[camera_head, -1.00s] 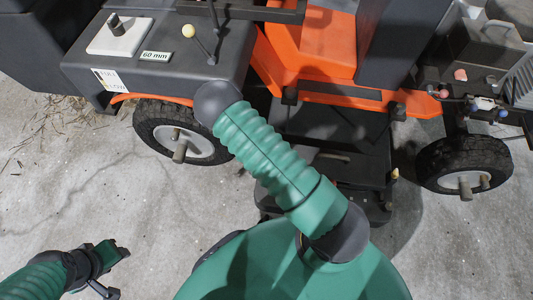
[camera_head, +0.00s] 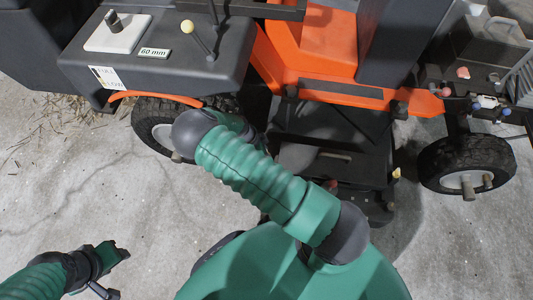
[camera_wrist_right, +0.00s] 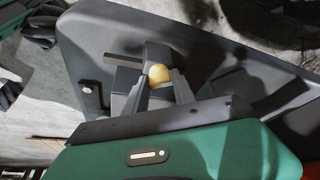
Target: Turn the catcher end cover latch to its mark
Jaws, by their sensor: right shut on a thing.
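A pale yellow ball knob (camera_wrist_right: 158,73) shows in the right wrist view, in front of a dark block on a dark grey panel (camera_wrist_right: 225,70). My right gripper (camera_wrist_right: 160,85) has its two fingers on either side of the knob and is shut on it. I cannot tell for sure that this knob belongs to the end cover latch, and I make out no mark near it. In the head view my right arm hides this spot. My left gripper (camera_head: 118,253) is low at the left above the floor, apart from the machine; its jaws are too small to read.
An orange and black mower fills the top. Its dark cover carries a white plate (camera_head: 118,33) with a knob, a "60 mm" label (camera_head: 155,53) and a yellow-tipped lever (camera_head: 187,27). Wheels stand at left and right (camera_head: 466,165). The concrete floor (camera_head: 60,190) at left is largely clear.

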